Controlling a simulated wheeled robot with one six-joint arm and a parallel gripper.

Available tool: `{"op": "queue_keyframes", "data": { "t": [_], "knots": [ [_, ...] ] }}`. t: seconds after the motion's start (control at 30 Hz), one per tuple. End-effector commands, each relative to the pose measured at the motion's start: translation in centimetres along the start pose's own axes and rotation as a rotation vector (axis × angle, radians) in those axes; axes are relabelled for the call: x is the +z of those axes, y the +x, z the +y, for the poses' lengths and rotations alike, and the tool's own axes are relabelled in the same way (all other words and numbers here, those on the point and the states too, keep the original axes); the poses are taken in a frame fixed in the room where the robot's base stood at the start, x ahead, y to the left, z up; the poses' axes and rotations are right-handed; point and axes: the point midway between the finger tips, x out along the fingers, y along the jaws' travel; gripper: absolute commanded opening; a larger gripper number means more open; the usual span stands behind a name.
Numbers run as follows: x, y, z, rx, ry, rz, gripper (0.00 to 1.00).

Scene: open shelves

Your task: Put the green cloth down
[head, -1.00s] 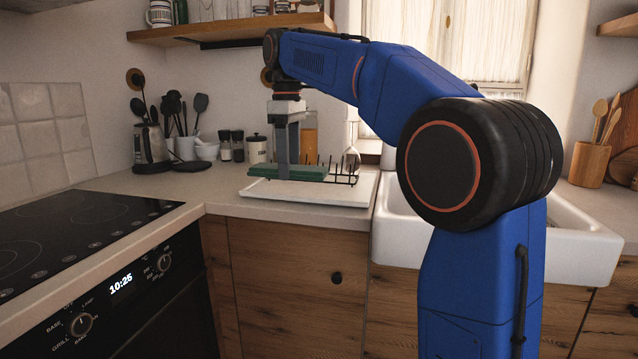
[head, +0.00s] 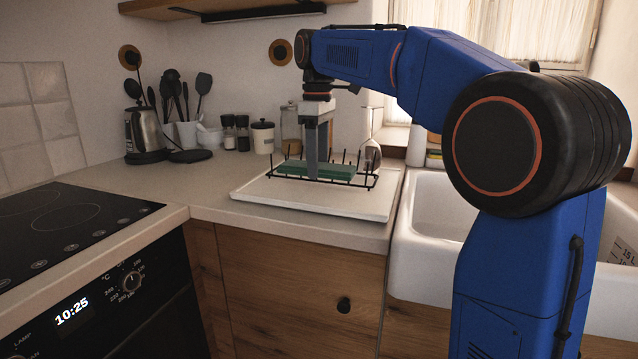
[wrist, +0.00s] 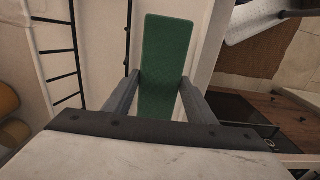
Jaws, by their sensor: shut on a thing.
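The green cloth (head: 342,170) is a flat, stiff-looking rectangle at the black wire dish rack (head: 364,183) on the white tray (head: 300,198). My gripper (head: 312,174) points straight down and is shut on it. In the wrist view the cloth (wrist: 166,60) runs lengthwise between the two fingers of my gripper (wrist: 158,92). In the head view, part of the rack's wire frame shows in front of the cloth. I cannot tell whether the cloth rests on the rack or hangs just above it.
A glass (head: 372,156) stands at the rack's right end. Jars (head: 263,138) and a kettle (head: 145,132) stand along the wall behind. The white sink (head: 430,215) is right of the tray, the black hob (head: 70,222) left. The counter left of the tray is clear.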

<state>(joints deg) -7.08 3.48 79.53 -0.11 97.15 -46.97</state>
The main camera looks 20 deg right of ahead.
Motion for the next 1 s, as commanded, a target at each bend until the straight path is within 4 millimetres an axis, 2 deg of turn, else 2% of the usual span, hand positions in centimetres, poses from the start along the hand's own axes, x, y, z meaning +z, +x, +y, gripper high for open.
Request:
{"op": "queue_keyframes", "data": {
  "t": [0.27,0.5,0.97,1.0],
  "knots": [
    [0.0,1.9,0.0,0.000,0.000,0.000,0.23],
    [0.0,4.9,0.0,0.000,0.000,0.000,0.23],
    [0.0,5.7,0.0,0.001,0.000,0.000,0.23],
    [0.0,5.7,0.0,0.001,0.000,0.001,0.60]
  ]
}}
